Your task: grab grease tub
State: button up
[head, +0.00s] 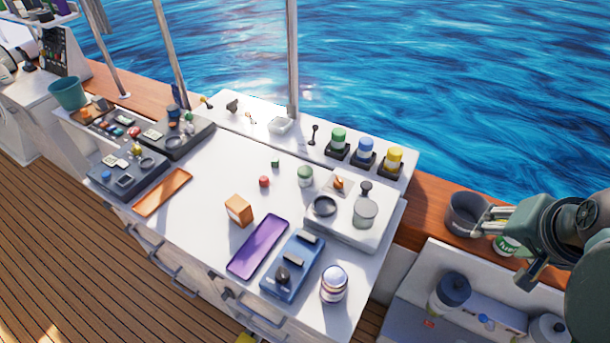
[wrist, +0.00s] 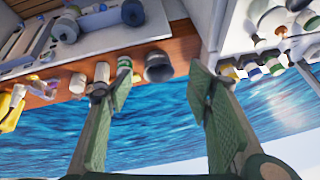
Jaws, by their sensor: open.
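No tub has a readable grease label, so I cannot tell which is the grease tub. One candidate is a small round tub with a green band (head: 305,176) on the white worktop. Another is a round jar with a pale lid (head: 334,284) at the worktop's front right corner. My gripper (head: 503,248) is at the right, over the wooden ledge, well apart from both. It is open and empty in the wrist view (wrist: 160,78). A grey cup (wrist: 158,66) shows between the fingertips there, with a green-banded can (wrist: 124,65) beside it.
The white worktop (head: 205,200) carries an orange box (head: 239,210), a purple tray (head: 258,246), a blue box (head: 293,265) and a grey-white unit (head: 345,235). Green, blue and yellow capped jars (head: 366,150) line its back. A metal post (head: 292,60) rises behind. Water lies beyond.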

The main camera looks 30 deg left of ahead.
jog(key=w+a+r+m+g+p, duration=0.2)
jog(key=w+a+m, duration=0.3)
jog(key=w+a, duration=0.65)
jog(key=m+g+p, duration=0.4)
jog(key=m+p, duration=0.2)
jog(key=m, duration=0.5)
send_over(304, 170)
jog(key=shift+h, duration=0.3)
jog(key=f, duration=1.8)
jog(key=shift+d, duration=0.3)
jog(key=shift+s+a+f, duration=0.1)
jog(key=shift+a+f, duration=0.15)
jog(key=shift+a, duration=0.05)
jog(key=shift+f, duration=1.25)
